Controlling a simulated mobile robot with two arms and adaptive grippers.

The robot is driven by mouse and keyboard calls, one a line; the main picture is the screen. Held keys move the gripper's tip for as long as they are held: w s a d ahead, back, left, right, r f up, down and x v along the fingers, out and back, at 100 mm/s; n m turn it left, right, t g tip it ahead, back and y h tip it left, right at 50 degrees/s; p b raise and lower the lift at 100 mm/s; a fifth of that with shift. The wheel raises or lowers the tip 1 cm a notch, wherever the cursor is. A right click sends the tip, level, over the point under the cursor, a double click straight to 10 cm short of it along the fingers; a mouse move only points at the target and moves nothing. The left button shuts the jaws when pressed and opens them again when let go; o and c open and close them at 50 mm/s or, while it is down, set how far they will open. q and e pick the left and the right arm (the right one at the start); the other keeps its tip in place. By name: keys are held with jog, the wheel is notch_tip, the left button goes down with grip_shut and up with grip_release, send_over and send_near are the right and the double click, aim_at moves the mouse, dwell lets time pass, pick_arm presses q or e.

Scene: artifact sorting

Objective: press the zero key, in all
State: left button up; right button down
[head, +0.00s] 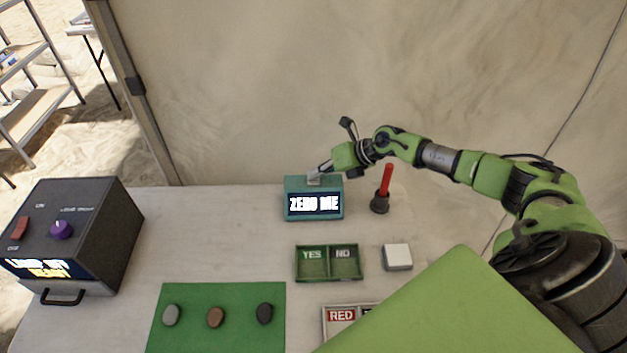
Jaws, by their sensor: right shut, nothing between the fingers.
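A teal box (314,212) stands at the back of the table, and its dark screen reads "ZERO ME" in white letters. A small pale key (314,180) shows on top of the box. My right gripper (318,172) is shut and empty, reaching in from the right with its fingertips at the top of the box by the key. I cannot tell whether the fingertips touch the key or whether it is pushed down. My left gripper is not in view.
A red-handled lever (384,189) stands right of the box. In front are a green YES/NO tray (329,279), a white block (397,257) and a RED-labelled tray (324,321). A green mat (192,296) holds three stones. A dark machine (87,224) stands left.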

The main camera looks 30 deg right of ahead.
aim_at(316, 181)
jog(key=shift+s+f, duration=0.15)
jog(key=shift+f, duration=0.35)
dwell(0.5)
jog(key=shift+a, duration=0.1)
jog(key=shift+r+p, duration=0.5)
jog(key=shift+r, duration=0.4)
jog(key=shift+r+p, duration=0.2)
jog(key=shift+p, duration=0.1)
notch_tip(316, 181, up, 5)
jog(key=p, duration=0.4)
jog(key=shift+f, duration=0.1)
jog(key=shift+f, duration=0.1)
